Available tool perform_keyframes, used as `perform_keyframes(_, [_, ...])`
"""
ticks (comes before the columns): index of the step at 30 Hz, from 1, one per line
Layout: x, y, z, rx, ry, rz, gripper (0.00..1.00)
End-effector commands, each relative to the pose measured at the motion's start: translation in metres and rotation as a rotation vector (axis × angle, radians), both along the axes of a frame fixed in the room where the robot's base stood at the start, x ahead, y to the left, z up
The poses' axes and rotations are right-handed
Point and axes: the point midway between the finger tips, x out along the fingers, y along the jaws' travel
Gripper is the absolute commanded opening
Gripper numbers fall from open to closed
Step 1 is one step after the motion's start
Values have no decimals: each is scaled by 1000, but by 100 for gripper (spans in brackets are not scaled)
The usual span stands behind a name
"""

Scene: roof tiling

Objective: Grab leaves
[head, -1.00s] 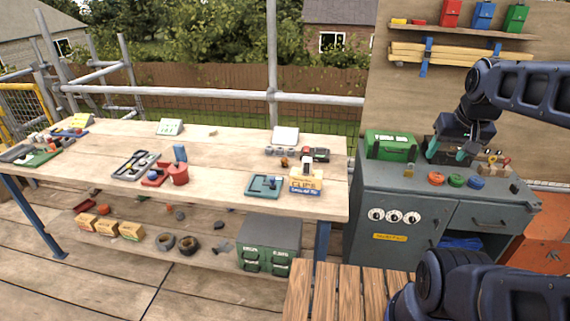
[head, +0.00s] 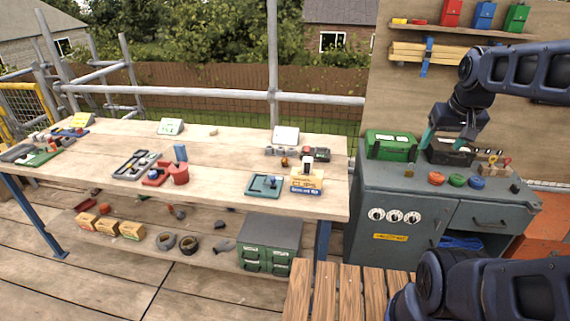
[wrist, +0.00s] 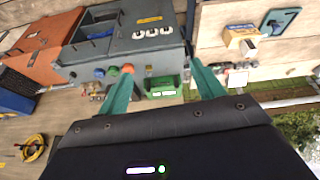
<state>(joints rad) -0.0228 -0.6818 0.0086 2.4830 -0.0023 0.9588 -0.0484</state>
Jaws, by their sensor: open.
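I cannot make out any loose leaves for certain; leafy trees (head: 190,28) stand beyond the fence. A tiny olive-brown thing (head: 409,173) lies on the grey cabinet's top, too small to identify. My gripper (head: 450,142) is over the back of the cabinet, at a black open box (head: 459,157), with its teal fingers spread. In the wrist view my gripper (wrist: 163,88) is open, and nothing shows held between the fingers. The green case (wrist: 162,86) shows beyond the gap. Part of the black box is hidden by my gripper.
The grey cabinet (head: 450,206) carries a green case (head: 391,146) and red, green and blue round pieces in front. The long wooden workbench (head: 230,150) to the left holds trays and small boxes. A slatted wooden surface (head: 345,290) is in front.

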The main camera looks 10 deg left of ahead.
Motion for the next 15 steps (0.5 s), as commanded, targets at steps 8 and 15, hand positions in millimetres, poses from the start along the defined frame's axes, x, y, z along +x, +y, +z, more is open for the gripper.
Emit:
perform_keyframes(8, [73, 29, 20, -57, 51, 185, 67])
perform_keyframes(15, [136, 62, 24, -104, 89, 349, 67])
